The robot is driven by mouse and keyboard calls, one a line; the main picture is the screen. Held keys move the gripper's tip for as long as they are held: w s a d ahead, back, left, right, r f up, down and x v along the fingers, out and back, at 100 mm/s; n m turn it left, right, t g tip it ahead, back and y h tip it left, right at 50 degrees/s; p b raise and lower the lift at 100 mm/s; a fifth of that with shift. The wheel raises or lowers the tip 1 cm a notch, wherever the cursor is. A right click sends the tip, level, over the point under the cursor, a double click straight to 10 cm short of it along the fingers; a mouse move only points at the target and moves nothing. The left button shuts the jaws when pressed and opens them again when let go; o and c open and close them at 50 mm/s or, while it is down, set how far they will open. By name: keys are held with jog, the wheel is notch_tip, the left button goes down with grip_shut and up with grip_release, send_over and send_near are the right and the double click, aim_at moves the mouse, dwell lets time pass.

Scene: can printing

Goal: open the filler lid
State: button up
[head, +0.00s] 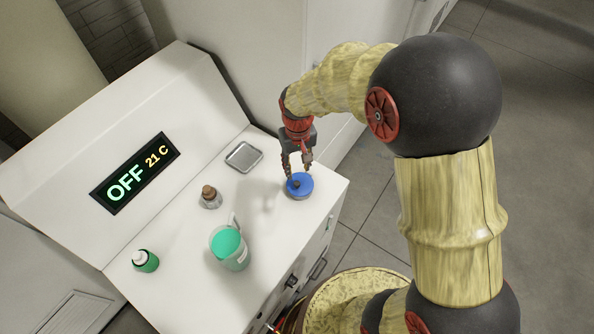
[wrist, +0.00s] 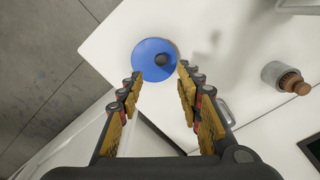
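The filler lid is a round blue disc (head: 300,186) with a dark knob at its middle. It lies closed on the white machine top (head: 277,226) near the right corner. In the wrist view the blue lid (wrist: 150,66) and its dark knob (wrist: 162,60) show just beyond my fingertips. My gripper (head: 297,172) points down over the lid, at the knob's back side in the head view. In the wrist view my gripper (wrist: 159,76) has its two fingers well apart with nothing between them. I cannot tell whether a fingertip touches the lid.
A metal tray (head: 243,157), a corked glass bottle (head: 209,197), a jug with green contents (head: 229,247) and a green bottle (head: 145,261) stand on the machine top. A display (head: 136,172) reads OFF, 21 C. The top's edge is close to the lid.

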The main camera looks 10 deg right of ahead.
aim_at(297, 183)
notch_tip(297, 183, down, 8)
jog(key=shift+a+f, duration=0.1)
dwell(0.4)
jog(key=shift+c, duration=1.4)
grip_shut()
